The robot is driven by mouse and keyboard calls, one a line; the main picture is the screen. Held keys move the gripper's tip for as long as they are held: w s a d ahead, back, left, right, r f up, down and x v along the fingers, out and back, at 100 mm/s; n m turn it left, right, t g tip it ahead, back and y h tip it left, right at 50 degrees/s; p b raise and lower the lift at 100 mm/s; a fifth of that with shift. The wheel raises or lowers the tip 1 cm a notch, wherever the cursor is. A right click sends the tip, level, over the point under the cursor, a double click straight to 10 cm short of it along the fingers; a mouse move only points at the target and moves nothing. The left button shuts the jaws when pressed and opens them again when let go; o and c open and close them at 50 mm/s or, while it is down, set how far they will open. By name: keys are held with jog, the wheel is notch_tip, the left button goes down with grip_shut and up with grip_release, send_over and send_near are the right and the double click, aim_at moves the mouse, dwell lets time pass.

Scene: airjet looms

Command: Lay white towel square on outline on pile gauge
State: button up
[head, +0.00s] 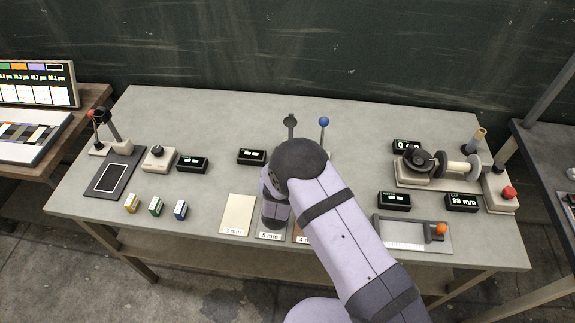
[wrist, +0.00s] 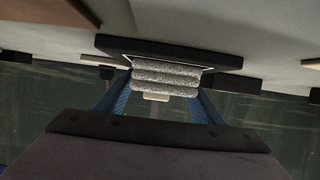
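In the wrist view, a whitish-grey, looped, ribbed towel square (wrist: 166,88) sits between the two blue fingers of my gripper (wrist: 163,80). The fingers appear to meet its sides. Right by the towel is a dark plate (wrist: 225,60), and pale outline lines show on it beside the towel. I cannot tell whether the towel touches the plate. In the head view, my arm covers the middle of the table and hides the fingers, the towel and this plate. A blue-knobbed lever (head: 323,122) rises behind my arm.
A cream 3 mm sample (head: 237,213) and a 5 mm holder (head: 270,236) lie near my wrist. At left are another dark outlined plate (head: 112,178) and small coloured blocks (head: 155,206). Black displays (head: 252,156) and a spool device (head: 440,170) stand around.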

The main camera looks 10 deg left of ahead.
jog(key=shift+r, duration=0.2)
jog(key=b+v, duration=0.3)
jog(key=v, duration=0.9)
jog(key=shift+b, duration=0.3)
jog(key=shift+w+d+f+g, duration=0.1)
jog(key=shift+w+d+g, duration=0.25)
jog(key=shift+g, duration=0.25)
jog(key=shift+w+d+g+y, duration=0.1)
jog(key=shift+d+g+y, duration=0.3)
jog(key=shift+g, duration=0.1)
jog(key=s+d+g, duration=0.1)
jog(key=d, duration=0.1)
jog(key=s+d+g, duration=0.1)
jog(key=d+g, duration=0.1)
jog(key=s+d+r+g+y, duration=0.1)
jog(key=s+d+g, duration=0.1)
jog(key=d, duration=0.1)
jog(key=shift+s, duration=0.15)
jog(key=s+d+r+g+h, duration=0.1)
jog(key=s+d+r+g, duration=0.1)
jog(key=s+d, duration=0.5)
jog(key=s+d+r+g, duration=0.1)
jog(key=s+d+g, duration=0.3)
jog(key=s+d, duration=0.3)
jog(key=shift+s+d+r+h, duration=0.3)
jog(key=shift+s+r+h, duration=0.1)
jog(key=shift+s, duration=0.6)
